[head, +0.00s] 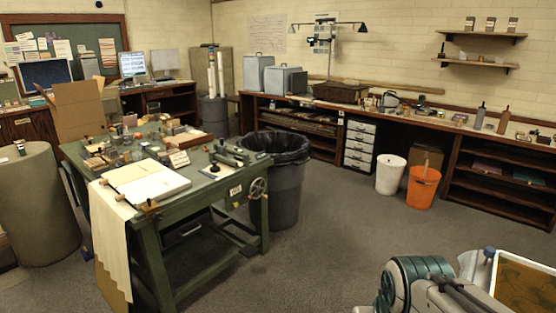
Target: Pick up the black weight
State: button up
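I cannot make out a black weight with certainty. Small dark items lie among the clutter on the green table (142,231) and on the long wooden counter, but they are too small to tell apart. My arm shows only in part, at the bottom right. My gripper is outside the picture, so its state and anything in it are hidden.
A tray (494,272) with a brown-orange surface is cut off at the bottom right. A black-lined bin (286,195), a white bucket (389,175) and an orange bucket (422,189) stand on the floor. The long counter (343,104) lines the back. The middle floor is clear.

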aim_at(214, 168)
jog(key=u, duration=0.1)
jog(key=i, duration=1.6)
jog(key=u, duration=0.65)
jog(key=i, duration=1.75)
jog(key=u, duration=0.7)
jog(key=i, duration=0.6)
jog(key=u, duration=0.2)
